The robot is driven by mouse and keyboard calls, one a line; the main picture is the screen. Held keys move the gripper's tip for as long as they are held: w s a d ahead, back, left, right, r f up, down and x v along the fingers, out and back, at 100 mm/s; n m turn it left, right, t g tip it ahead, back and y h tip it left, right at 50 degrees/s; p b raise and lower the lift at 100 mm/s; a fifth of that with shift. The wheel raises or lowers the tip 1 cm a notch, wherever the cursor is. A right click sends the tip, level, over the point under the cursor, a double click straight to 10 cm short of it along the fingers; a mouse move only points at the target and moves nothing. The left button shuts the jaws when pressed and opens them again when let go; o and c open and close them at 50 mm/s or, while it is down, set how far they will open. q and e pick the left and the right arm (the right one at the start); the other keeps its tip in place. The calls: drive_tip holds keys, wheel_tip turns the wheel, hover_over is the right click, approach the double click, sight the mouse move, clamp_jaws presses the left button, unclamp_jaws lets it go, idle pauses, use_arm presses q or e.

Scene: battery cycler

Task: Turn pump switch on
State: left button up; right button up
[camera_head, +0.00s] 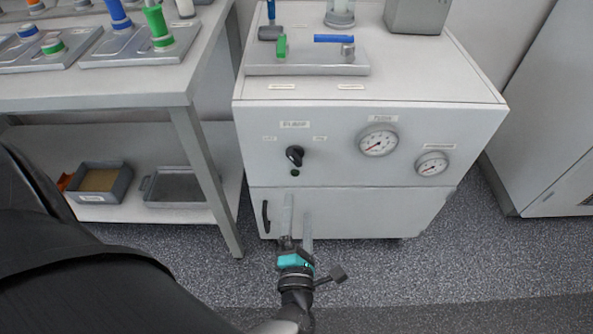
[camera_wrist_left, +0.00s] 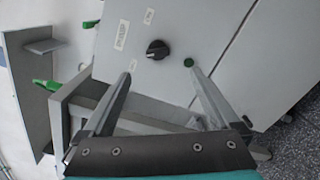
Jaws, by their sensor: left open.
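The pump switch is a black rotary knob (camera_head: 295,155) on the upper front panel of the white cabinet (camera_head: 340,215), with small labels around it. A small dark green indicator (camera_head: 294,172) sits just below it. My left gripper (camera_head: 298,205) is open and empty in front of the cabinet's lower door, below the knob. In the left wrist view, the knob (camera_wrist_left: 157,49) shows ahead, beyond and between the two spread fingertips (camera_wrist_left: 158,72), not touched by them. The green indicator (camera_wrist_left: 189,62) appears close to the right fingertip there. My right gripper is not in view.
Two round gauges (camera_head: 379,140) (camera_head: 432,163) sit right of the knob. A black door handle (camera_head: 265,216) is on the lower door. A table (camera_head: 110,90) stands left, with bins (camera_head: 100,182) on its lower shelf. A metal tray (camera_head: 305,68) lies on the cabinet top.

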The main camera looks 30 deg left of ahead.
sight(297, 161)
use_arm(q)
drive_tip(key=shift+n+y, duration=0.3)
drive_tip(key=shift+n, duration=0.1)
drive_tip(key=b+x, duration=0.2)
drive_tip(key=x, duration=1.1)
drive_tip(key=shift+w+a+f+b, duration=0.2)
drive_tip(key=shift+a+b, duration=0.15)
drive_tip(key=shift+b, duration=0.05)
drive_tip(key=shift+x, duration=0.8)
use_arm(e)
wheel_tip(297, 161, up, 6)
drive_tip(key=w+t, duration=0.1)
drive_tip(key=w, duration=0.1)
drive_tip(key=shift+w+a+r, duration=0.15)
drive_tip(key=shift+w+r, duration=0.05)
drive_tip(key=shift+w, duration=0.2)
use_arm(q)
drive_tip(key=shift+r, duration=0.1)
drive_tip(key=c, duration=1.4)
